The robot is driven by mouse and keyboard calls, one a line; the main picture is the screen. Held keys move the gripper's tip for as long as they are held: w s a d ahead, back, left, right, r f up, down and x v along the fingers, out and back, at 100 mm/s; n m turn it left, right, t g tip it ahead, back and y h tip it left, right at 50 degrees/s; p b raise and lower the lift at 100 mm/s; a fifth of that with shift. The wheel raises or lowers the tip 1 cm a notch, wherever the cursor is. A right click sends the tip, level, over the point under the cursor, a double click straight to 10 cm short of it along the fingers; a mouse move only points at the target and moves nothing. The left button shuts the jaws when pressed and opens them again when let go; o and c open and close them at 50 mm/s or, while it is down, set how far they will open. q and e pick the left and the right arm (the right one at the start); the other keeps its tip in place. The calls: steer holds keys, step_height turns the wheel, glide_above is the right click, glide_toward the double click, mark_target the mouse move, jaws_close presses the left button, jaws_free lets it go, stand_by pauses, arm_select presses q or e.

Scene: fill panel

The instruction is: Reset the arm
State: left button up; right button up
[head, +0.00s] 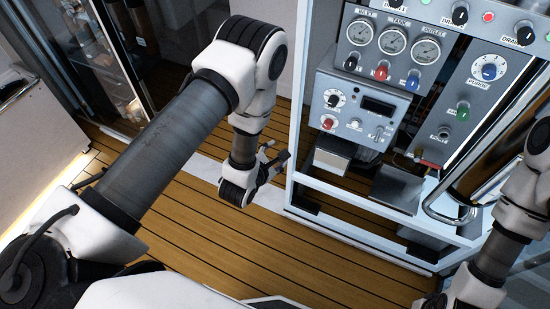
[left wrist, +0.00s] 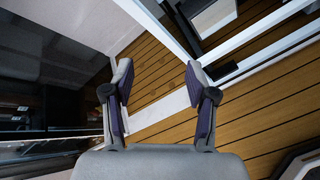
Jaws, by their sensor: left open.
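My left arm reaches in from the left in the head view, bent down at the elbow. Its left gripper (head: 272,160) hangs in the air just left of the fill panel's frame post, apart from it as far as I can tell. In the left wrist view the two fingers of this gripper (left wrist: 158,95) are spread apart with nothing between them. My right arm shows at the right edge of the head view; its gripper is not in view.
The fill panel (head: 345,105) carries gauges, coloured knobs and a control box. Its white frame (head: 296,150) stands close to my left gripper. A curved metal rail (head: 470,190) is at the right. The plank floor (head: 215,250) is clear. A glass-fronted cabinet (head: 110,60) stands back left.

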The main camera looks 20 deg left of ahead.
stand_by(0.4)
arm_select(q)
steer(key=s+a+f+m+g, duration=0.1)
steer(key=s+m+g, duration=0.3)
steer(key=s+m, duration=0.5)
steer(key=s+a+f+m+g, duration=0.2)
steer(key=s+f+m+g, duration=0.1)
steer(key=s+m, duration=0.5)
steer(key=s+a+f+m+g+y, duration=0.1)
steer(key=s+f+m+g, duration=0.1)
steer(key=s+m+g, duration=0.3)
steer(key=s+m, duration=0.4)
steer(key=s, duration=0.1)
steer(key=shift+a+f+m, duration=0.3)
steer(key=shift+a+f, duration=0.05)
steer(key=shift+a, duration=0.05)
